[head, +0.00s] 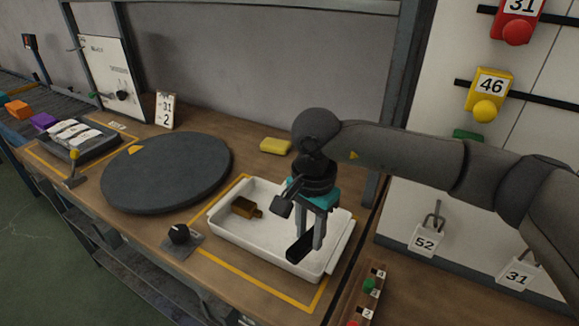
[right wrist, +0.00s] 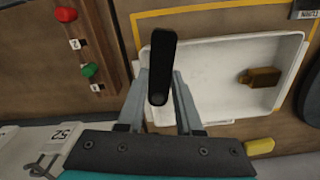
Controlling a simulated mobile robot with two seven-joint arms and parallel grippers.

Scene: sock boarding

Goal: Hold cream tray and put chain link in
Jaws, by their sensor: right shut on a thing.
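The cream tray (head: 262,228) lies on the bench in front of my right arm. It also shows in the right wrist view (right wrist: 220,65). My right gripper (head: 310,240) points down over the tray's right end and is shut on a long black chain link (head: 299,249). I cannot tell whether the link touches the tray floor. A brown piece (head: 244,207) lies at the tray's left end. My left gripper is not in view.
A yellow block (head: 275,146) lies behind the tray. A wooden strip with coloured pegs (head: 361,297) lies at front right. Numbered tags hang on the right panel.

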